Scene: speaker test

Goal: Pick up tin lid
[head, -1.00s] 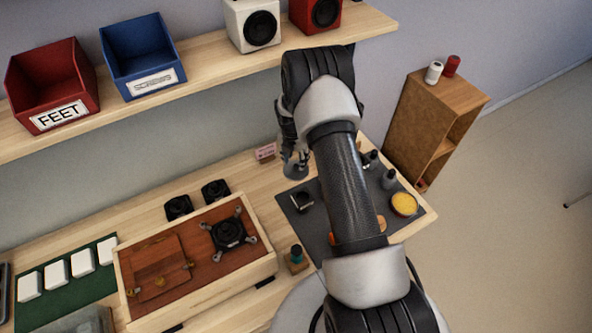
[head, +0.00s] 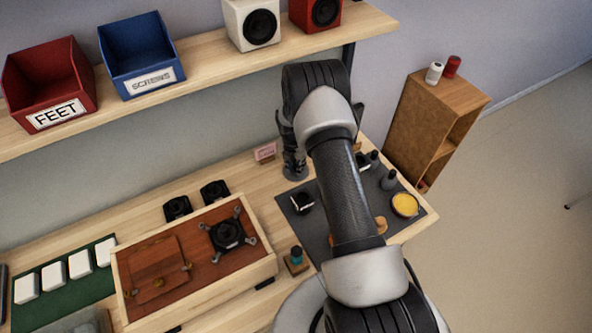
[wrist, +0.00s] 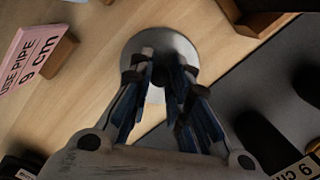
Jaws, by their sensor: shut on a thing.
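The tin lid is a round grey metal disc (wrist: 186,48), seen from above in the wrist view between and beyond my fingertips. My gripper (wrist: 164,70) is shut on the lid at its middle; the fingers hide that part. In the head view my gripper (head: 293,163) points down over the back of the bench, with the lid (head: 295,175) at its tips. I cannot tell whether the lid touches the bench top. A round open tin with yellow contents (head: 405,205) stands on the dark mat's right side.
The dark mat (head: 318,232) carries dark bottles (head: 388,181) and small parts. A pink card (head: 265,152) stands left of my gripper, close by in the wrist view (wrist: 25,55). A wooden tray (head: 270,268) is at front left. A shelf (head: 215,62) with bins overhangs behind.

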